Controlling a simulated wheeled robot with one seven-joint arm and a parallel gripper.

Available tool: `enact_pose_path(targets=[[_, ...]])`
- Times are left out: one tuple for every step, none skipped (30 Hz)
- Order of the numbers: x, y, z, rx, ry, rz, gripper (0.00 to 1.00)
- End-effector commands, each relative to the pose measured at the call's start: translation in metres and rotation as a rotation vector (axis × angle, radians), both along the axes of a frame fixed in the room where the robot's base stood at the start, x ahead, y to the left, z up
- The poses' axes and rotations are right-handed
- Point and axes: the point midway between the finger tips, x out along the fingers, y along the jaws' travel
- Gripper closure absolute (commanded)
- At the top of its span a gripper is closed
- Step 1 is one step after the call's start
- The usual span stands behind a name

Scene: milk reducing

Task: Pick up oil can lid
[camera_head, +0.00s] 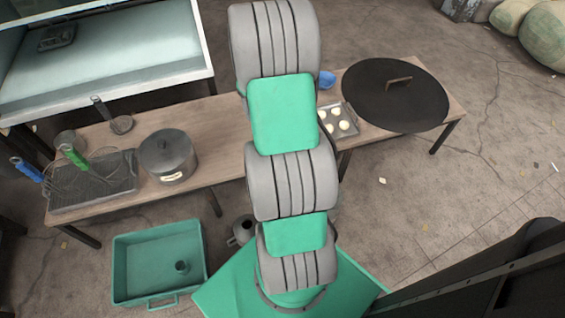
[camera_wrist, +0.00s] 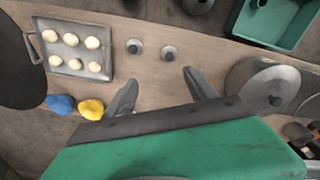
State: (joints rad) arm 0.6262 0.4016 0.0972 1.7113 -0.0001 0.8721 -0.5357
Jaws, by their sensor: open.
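Two small grey round pieces with dark knobs lie on the wooden table in the wrist view, a left one (camera_wrist: 135,46) and a right one (camera_wrist: 169,53). They look like small lids; I cannot tell which is the oil can lid. My gripper (camera_wrist: 160,91) is open and empty, its fingers apart over the table, with both pieces beyond the fingertips in the picture. In the head view my arm hides the gripper and these pieces. A grey metal can (camera_head: 241,230) stands on the floor, partly behind my arm; it may be the oil can.
A tray of pale dough balls (camera_wrist: 49,53) lies left, near a blue piece (camera_wrist: 61,104) and a yellow piece (camera_wrist: 91,109). A lidded pot (camera_wrist: 261,88) stands right. The table (camera_head: 220,172) also holds a large dark round lid (camera_head: 370,100). A green crate (camera_head: 125,265) sits on the floor.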

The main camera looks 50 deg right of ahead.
Motion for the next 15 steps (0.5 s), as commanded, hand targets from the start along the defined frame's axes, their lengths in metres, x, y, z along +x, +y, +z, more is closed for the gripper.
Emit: enact_pose_path(targets=[[-0.007,-0.029,-0.067,0.013,0.018,-0.017,0.35],[-0.010,-0.043,-0.087,0.016,0.025,-0.019,0.35],[-0.015,-0.058,-0.108,0.022,0.033,-0.020,0.35],[-0.018,-0.067,-0.120,0.025,0.036,-0.022,0.35],[-0.021,-0.074,-0.130,0.029,0.040,-0.022,0.35],[-0.024,-0.081,-0.139,0.031,0.044,-0.023,0.35],[-0.025,-0.084,-0.144,0.033,0.045,-0.022,0.35],[-0.026,-0.086,-0.148,0.034,0.046,-0.021,0.35],[-0.027,-0.087,-0.153,0.035,0.047,-0.021,0.35],[-0.027,-0.087,-0.157,0.036,0.048,-0.020,0.35],[-0.027,-0.087,-0.161,0.036,0.048,-0.020,0.35],[-0.026,-0.086,-0.166,0.036,0.048,-0.020,0.35],[-0.026,-0.086,-0.170,0.035,0.048,-0.019,0.35],[-0.026,-0.085,-0.173,0.035,0.048,-0.019,0.35],[-0.026,-0.085,-0.177,0.035,0.048,-0.019,0.35]])
